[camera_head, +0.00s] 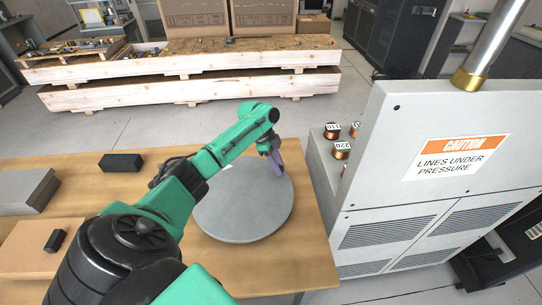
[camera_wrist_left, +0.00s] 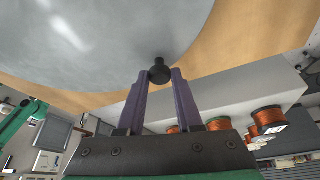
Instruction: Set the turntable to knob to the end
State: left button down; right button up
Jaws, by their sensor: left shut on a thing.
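The turntable (camera_head: 243,215) is a round grey disc on the wooden table, near its right end. It also fills the top left of the left wrist view (camera_wrist_left: 95,45). A small black knob (camera_wrist_left: 160,72) stands near the disc's rim. My left gripper (camera_head: 276,163) reaches over the far right part of the disc with its purple fingers. In the left wrist view its fingertips (camera_wrist_left: 160,75) are closed on the knob, one on each side. The knob is hidden behind the fingers in the head view. My right gripper is not in view.
A grey cabinet (camera_head: 385,220) with a caution sign stands right of the wooden table (camera_head: 105,190). Copper spools (camera_head: 342,151) sit on a ledge beside it. Black boxes (camera_head: 121,162) and a grey block (camera_head: 28,192) lie on the left. Long wooden crates (camera_head: 215,88) stand behind.

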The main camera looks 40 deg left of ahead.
aim_at(289, 189)
pick_arm(q)
jog(key=d+m, duration=0.1)
jog(key=s+d+m+p, duration=0.1)
jog(key=d, duration=0.1)
jog(key=shift+r+g, duration=0.15)
jog(key=shift+g, duration=0.25)
jog(key=shift+s+d+m+g+h+p, duration=0.15)
jog(key=shift+s+d+m+g+p, duration=0.1)
jog(key=shift+s+d+m, duration=0.35)
jog(key=shift+s+d+m+g+h+p, duration=0.15)
jog(key=shift+s+d+m+g, duration=0.15)
jog(key=shift+d+m, duration=0.4)
jog(key=shift+a, duration=0.15)
jog(key=c, duration=0.6)
grip_release()
jog(key=shift+s, duration=0.1)
jog(key=shift+a+r, duration=0.15)
jog(key=b+v, duration=0.3)
jog(key=v, duration=1.1)
